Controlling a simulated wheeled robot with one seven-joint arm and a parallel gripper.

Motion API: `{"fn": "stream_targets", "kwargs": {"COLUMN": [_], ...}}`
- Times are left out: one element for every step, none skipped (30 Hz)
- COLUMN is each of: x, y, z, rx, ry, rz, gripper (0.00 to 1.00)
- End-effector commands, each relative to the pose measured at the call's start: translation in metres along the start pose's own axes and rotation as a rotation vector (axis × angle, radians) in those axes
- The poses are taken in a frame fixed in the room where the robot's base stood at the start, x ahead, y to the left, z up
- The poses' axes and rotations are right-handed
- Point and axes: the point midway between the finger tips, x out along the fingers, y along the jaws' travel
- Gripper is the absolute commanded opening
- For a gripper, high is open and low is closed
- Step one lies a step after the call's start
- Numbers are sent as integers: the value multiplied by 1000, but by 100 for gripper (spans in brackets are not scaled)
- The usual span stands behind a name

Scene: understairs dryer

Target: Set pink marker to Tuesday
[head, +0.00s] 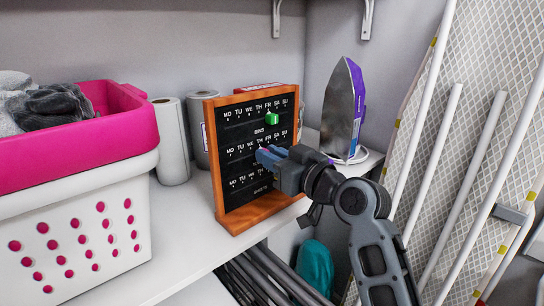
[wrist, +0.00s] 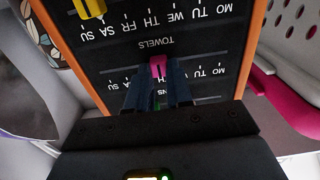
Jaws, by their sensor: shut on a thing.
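The wooden-framed black board (head: 212,165) stands on the white shelf, with rows of weekday letters. In the wrist view it appears upside down, and the pink marker (wrist: 158,66) sits by the row labelled TOWELS. My gripper (wrist: 158,84) is shut on the pink marker, one blue finger on each side. The marker is near the middle of its row, around TH or FR; the fingers hide the letters there. TU (wrist: 204,73) shows to the right of it in this view. In the head view my gripper (head: 263,157) reaches the board's middle row and hides the marker.
A green marker (head: 272,119) is on the top row, and a yellow marker (wrist: 90,8) on the bottom row. The pink-rimmed white basket (head: 75,225) stands left, beside paper rolls (head: 171,140). An iron (head: 343,108) stands right, behind my arm.

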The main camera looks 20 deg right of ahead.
Motion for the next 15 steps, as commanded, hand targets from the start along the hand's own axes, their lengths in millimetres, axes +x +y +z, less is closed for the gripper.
{"fn": "stream_targets", "kwargs": {"x": [0, 0, 0, 0, 0, 0, 0, 0, 1, 1, 1, 1, 0, 0, 0], "y": [0, 0, 0, 0, 0, -2, -4, -8, -16, -22, -28, -34, -39, -42, -46], "z": [0, 0, 0, 0, 0, 0, 0, 0, -1, -1, -1, -1, -1, -1, -1], "rx": [0, 0, 0, 0, 0, 0, 0, 1, 1, 0, 0, 0, -1, 1, 0], "ry": [0, 0, 0, 0, 0, -1, -1, -2, -4, -4, -4, -3, -4, -3, -2], "rz": [1, 1, 1, 1, 1, 0, -1, -1, -2, -4, -3, -3, -3, -3, -2], "gripper": [0, 0, 0, 0, 0, 0, 0, 0, 0, 0, 0, 0, 0, 0, 0]}}
